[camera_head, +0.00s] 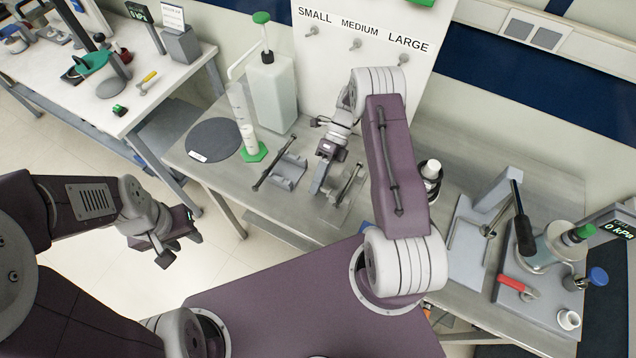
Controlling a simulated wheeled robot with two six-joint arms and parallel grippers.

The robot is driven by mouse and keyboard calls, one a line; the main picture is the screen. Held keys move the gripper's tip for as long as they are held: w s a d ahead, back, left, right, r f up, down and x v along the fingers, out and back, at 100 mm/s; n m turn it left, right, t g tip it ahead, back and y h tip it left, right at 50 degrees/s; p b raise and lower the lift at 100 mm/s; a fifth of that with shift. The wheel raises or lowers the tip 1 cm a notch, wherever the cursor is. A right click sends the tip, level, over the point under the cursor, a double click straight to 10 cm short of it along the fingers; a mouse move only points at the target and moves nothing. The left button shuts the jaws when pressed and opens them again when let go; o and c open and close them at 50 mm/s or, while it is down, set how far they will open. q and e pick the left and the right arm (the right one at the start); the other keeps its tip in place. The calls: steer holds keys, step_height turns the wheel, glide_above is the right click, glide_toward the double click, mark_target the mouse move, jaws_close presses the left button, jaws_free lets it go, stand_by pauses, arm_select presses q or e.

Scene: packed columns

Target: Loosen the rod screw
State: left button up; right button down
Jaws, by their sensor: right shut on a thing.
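A small grey fixture with a thin rod (346,186) stands on the steel table (225,183), under my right arm. My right gripper (319,182) reaches down at the left side of this fixture and is shut on a small part there, which I take to be the rod screw. The screw itself is hidden by the fingers. A second grey fixture with a dark rod (281,168) lies to the left, apart from the gripper. My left gripper (178,240) hangs over the floor left of the table, its fingers apart and empty.
A dark round mat (214,140), a cylinder with a green base (252,151) and a white bottle (273,95) stand behind on the left. A black-and-white bottle (431,172) stands right of my arm. A lever press (480,225) and gauge device (548,250) fill the right side.

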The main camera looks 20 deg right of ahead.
steer(key=shift+w, duration=0.1)
steer(key=c, duration=1.5)
jaws_free()
steer(key=shift+r, duration=0.25)
steer(key=r, duration=0.2)
steer(key=r+b, duration=0.1)
steer(key=r, duration=0.1)
steer(key=shift+d, duration=0.3)
steer(key=s+d+r, duration=0.2)
steer(key=s, duration=0.1)
steer(key=s+d+r, duration=0.2)
steer(key=s, duration=0.1)
steer(key=s+d+r+b, duration=0.1)
steer(key=s+d+r, duration=0.1)
steer(key=s, duration=0.1)
steer(key=shift+s+r, duration=0.25)
steer(key=shift+s, duration=0.05)
